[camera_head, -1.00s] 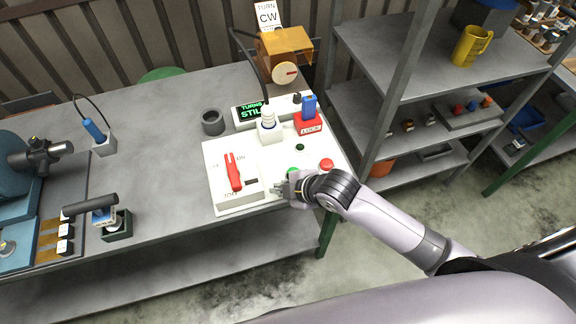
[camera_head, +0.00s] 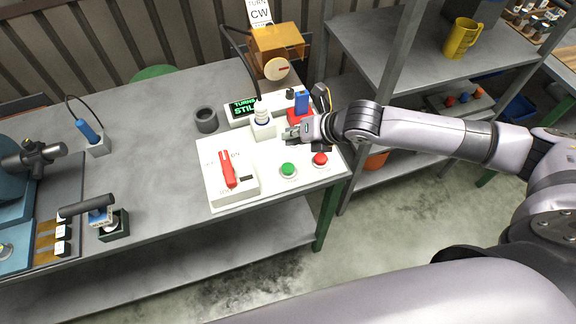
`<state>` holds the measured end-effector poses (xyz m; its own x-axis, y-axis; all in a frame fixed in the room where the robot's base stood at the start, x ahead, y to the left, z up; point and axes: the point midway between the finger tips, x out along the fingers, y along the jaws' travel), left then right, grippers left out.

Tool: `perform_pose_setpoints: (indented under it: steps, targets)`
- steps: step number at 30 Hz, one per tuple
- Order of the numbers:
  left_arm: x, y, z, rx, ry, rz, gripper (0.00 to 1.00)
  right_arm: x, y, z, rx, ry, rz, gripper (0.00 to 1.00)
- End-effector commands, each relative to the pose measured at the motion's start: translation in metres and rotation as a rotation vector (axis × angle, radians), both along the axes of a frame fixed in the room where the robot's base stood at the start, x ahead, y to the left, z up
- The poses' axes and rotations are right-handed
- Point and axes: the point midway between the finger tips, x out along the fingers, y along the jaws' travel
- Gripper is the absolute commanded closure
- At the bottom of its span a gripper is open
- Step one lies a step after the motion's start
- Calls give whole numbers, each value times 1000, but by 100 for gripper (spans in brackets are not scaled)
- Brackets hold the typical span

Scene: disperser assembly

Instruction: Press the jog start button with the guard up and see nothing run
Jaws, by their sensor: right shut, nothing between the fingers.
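The white control panel (camera_head: 215,150) lies on the grey bench. A green button (camera_head: 288,170) and a red button (camera_head: 320,159) stand on its front right. I cannot read which button is the jog start. My right gripper (camera_head: 288,136) is shut and empty over the panel's back part, behind the green button and apart from it. It hides the small dark green round piece there. The amber guard (camera_head: 278,42) is at the bench's back, above a pale dial; its exact position is hard to tell. The display (camera_head: 243,107) reads "TURNS" and "STIL", partly covered. My left gripper is out of view.
A red lever (camera_head: 228,170) stands on the panel's left part. A white stacked knob post (camera_head: 262,120) and a red lock block with a blue piece (camera_head: 301,103) stand near my gripper. A dark ring (camera_head: 206,120) lies to the left.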

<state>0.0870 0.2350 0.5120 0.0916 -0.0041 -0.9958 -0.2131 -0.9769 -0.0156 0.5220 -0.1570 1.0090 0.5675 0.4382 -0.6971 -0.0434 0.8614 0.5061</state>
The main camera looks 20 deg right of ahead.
Motion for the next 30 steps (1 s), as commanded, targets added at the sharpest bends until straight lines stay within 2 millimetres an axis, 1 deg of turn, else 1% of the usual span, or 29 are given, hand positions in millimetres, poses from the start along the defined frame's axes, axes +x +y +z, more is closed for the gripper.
perform_pose_setpoints:
  steps: [5, 11, 14, 23, 30]
  targets:
    - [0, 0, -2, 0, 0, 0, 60, 0, 0, -2, 1, 0, -1, 100]
    - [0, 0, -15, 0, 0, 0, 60, 0, 0, -15, 1, 1, -1, 100]
    - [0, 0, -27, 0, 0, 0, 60, 0, 0, -26, 1, 1, -1, 100]
    - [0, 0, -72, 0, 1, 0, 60, 0, 1, -69, 2, 1, -1, 100]
    - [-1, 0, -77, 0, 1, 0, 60, 0, 0, -86, 2, 0, -1, 100]
